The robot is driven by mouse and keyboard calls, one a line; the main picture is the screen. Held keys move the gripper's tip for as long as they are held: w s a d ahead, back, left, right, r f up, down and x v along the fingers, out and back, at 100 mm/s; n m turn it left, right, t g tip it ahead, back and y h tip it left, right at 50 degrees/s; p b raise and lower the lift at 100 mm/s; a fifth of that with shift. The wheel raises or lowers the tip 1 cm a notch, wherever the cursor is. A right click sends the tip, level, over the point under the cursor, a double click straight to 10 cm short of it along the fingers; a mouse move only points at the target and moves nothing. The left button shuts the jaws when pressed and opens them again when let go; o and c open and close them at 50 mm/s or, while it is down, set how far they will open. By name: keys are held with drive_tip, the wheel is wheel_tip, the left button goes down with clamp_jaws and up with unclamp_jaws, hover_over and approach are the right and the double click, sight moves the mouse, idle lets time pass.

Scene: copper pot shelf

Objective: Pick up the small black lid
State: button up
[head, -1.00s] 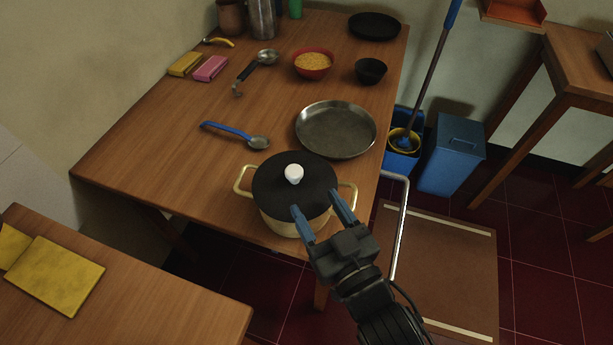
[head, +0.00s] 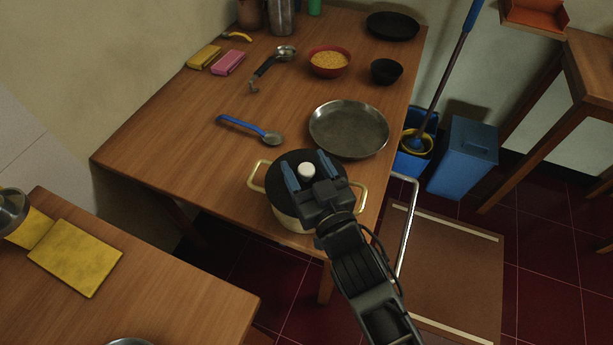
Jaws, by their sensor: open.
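The black lid (head: 271,176) with a white knob (head: 306,170) sits on a cream pot (head: 288,219) near the front edge of the wooden table. The pot has a handle on each side. My gripper (head: 306,170) is open over the lid, with its two blue fingers on either side of the white knob as seen from above. I cannot tell its exact height over the lid or whether a finger touches the knob. My gripper and wrist hide the right front part of the lid.
A steel plate (head: 349,129) lies just behind the pot. A blue-handled spoon (head: 249,129), a red bowl (head: 330,62), a black bowl (head: 386,71) and a dark pan (head: 392,26) are farther back. Yellow cloths (head: 75,257) lie on the front-left table. The table's left middle is clear.

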drive_tip(key=c, duration=1)
drive_tip(key=shift+c, duration=0.2)
drive_tip(key=shift+r, duration=0.15)
